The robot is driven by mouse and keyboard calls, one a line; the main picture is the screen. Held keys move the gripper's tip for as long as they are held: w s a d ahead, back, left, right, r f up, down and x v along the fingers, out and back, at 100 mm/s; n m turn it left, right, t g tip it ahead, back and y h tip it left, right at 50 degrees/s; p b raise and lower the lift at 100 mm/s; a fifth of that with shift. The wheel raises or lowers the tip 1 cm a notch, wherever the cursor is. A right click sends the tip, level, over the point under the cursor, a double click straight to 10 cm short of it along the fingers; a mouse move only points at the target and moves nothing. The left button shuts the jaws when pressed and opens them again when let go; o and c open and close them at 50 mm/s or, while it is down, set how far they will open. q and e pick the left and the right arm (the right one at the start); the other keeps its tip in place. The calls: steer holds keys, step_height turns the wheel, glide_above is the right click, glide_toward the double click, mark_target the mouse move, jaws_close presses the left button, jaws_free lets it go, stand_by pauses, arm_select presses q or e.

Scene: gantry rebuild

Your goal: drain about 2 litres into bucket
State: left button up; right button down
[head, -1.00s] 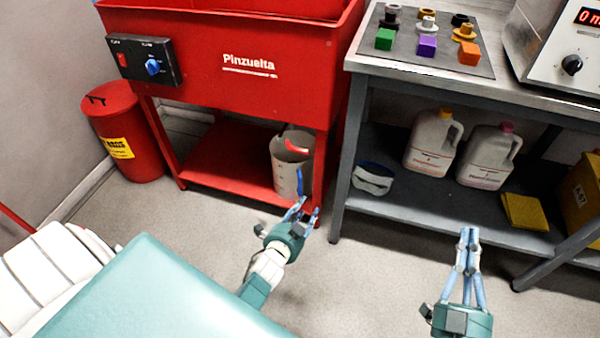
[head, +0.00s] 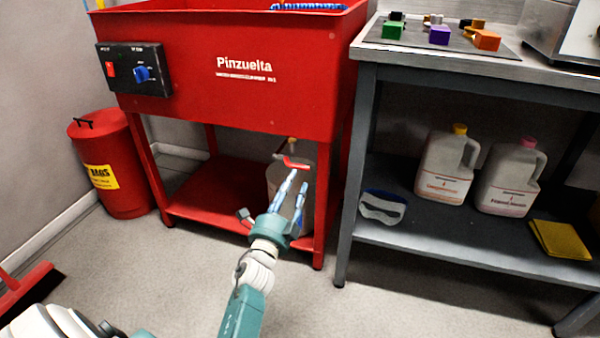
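The grey bucket (head: 274,181) stands on the lower shelf of the red Pinzuelta parts washer, at its right end. A red lever handle (head: 288,161) shows at the bucket's top, below a small brass-coloured drain fitting (head: 292,146) under the basin. The bucket's inside and any liquid are hidden. My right gripper is out of view.
The washer's red basin (head: 215,95) overhangs the bucket, with a red leg close to its right. A grey workbench (head: 440,72) with jugs (head: 446,170) below stands right. A red waste can (head: 122,190) and broom (head: 22,290) are left.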

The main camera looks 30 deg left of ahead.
mark_target(300, 168)
arm_select(q)
steer(key=b+x, duration=0.1)
steer(key=x, duration=0.6)
steer(key=shift+w, duration=0.15)
steer(key=shift+f, duration=0.1)
jaws_close()
